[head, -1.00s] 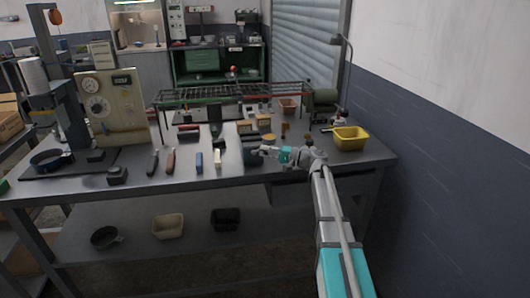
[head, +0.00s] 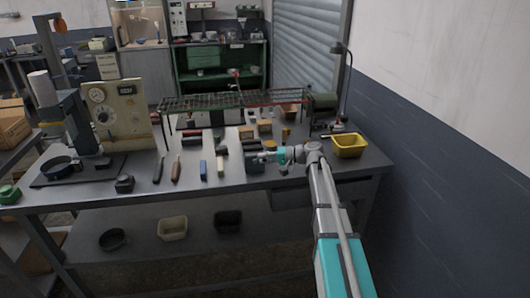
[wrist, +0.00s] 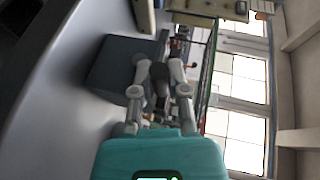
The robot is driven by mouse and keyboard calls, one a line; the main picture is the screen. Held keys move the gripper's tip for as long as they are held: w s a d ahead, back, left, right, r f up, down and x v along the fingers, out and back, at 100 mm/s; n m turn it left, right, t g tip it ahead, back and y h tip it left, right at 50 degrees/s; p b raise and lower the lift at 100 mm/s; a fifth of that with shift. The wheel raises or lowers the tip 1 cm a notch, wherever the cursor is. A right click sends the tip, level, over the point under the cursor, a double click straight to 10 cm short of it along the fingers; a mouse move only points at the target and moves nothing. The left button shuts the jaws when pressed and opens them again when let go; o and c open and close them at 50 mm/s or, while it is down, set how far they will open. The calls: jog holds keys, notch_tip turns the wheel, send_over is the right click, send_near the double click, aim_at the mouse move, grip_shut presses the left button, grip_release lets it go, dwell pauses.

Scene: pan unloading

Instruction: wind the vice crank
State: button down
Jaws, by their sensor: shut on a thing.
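The vice (head: 252,165) appears as a dark grey block at the table's front edge, partly hidden by my gripper in the head view. In the wrist view, a dark blue-grey block (wrist: 118,66), which looks like the vice body, lies left of my fingers. My gripper (head: 263,157) reaches leftward to the vice. In the wrist view my gripper (wrist: 160,82) is shut on a dark rounded piece (wrist: 160,76), which looks like the crank's handle. The rest of the crank is hidden, so its angle cannot be told.
A yellow bin (head: 348,145) stands right of my arm. A wire rack (head: 235,100) spans the table behind the gripper. A wall bounds the right.

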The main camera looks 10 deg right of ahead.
jog(key=shift+a+r+n+g+h+p, duration=0.2)
jog(key=shift+a+n+h+p, duration=0.4)
jog(key=shift+h+p, duration=1.35)
jog(key=shift+a+r+n+g+h+p, duration=0.1)
jog(key=shift+a+n+g+h+p, duration=0.25)
jog(key=shift+a+h+p, duration=1.05)
jog(key=shift+a+r+n+g+h+p, duration=0.2)
jog(key=shift+n+h+p, duration=0.25)
jog(key=shift+h+p, duration=2.05)
jog(key=shift+f, duration=0.1)
jog(key=c, duration=0.6)
grip_release()
jog(key=shift+c, duration=0.2)
jog(key=shift+d+y, duration=0.15)
jog(key=shift+y, duration=0.2)
